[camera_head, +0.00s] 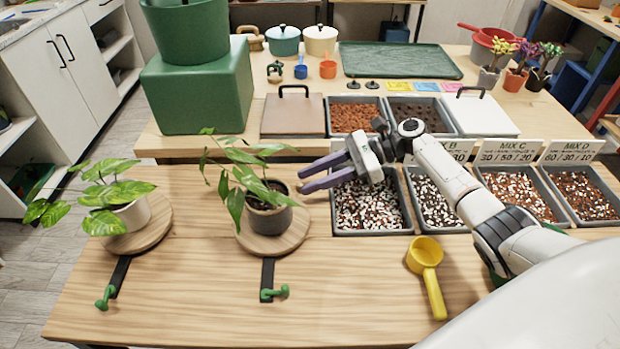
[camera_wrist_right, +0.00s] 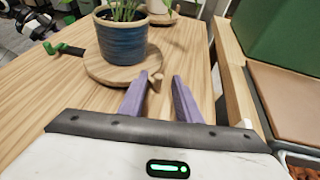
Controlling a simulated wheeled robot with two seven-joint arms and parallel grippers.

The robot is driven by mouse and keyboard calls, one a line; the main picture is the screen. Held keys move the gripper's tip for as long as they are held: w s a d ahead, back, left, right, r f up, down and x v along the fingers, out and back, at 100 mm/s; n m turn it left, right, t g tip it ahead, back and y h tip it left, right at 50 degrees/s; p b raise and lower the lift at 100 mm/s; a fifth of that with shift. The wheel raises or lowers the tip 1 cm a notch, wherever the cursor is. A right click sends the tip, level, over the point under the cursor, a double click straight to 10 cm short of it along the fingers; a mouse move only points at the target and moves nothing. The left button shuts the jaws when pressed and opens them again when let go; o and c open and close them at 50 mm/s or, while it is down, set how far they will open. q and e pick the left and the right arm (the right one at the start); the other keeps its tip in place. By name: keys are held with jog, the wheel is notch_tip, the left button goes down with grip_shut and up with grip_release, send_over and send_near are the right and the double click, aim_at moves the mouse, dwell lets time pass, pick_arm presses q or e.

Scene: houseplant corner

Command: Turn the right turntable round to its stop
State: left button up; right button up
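The right turntable (camera_head: 262,246) is a round wooden disc on the table, bearing a potted plant (camera_head: 268,222) with long green leaves. Its pot looks dark grey here and blue in the right wrist view (camera_wrist_right: 122,42). A black bar with a green end piece (camera_head: 274,293) extends from the disc toward the front edge. My right gripper (camera_head: 302,180) reaches in from the right at the disc's back right. In the wrist view its purple fingers are apart, with a small wooden peg (camera_wrist_right: 157,82) of the disc between their tips; contact is not visible. My left gripper is not in view.
The left turntable (camera_head: 150,238) holds a variegated plant and has its own green-ended bar. Soil trays (camera_head: 372,232) sit beneath and right of my right arm. A yellow scoop (camera_head: 424,252) lies at front right. The table's front middle is clear.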

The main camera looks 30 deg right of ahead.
jog(key=v, duration=0.9)
jog(key=shift+d+b, duration=0.25)
jog(key=shift+b, duration=0.1)
jog(key=shift+r, duration=0.15)
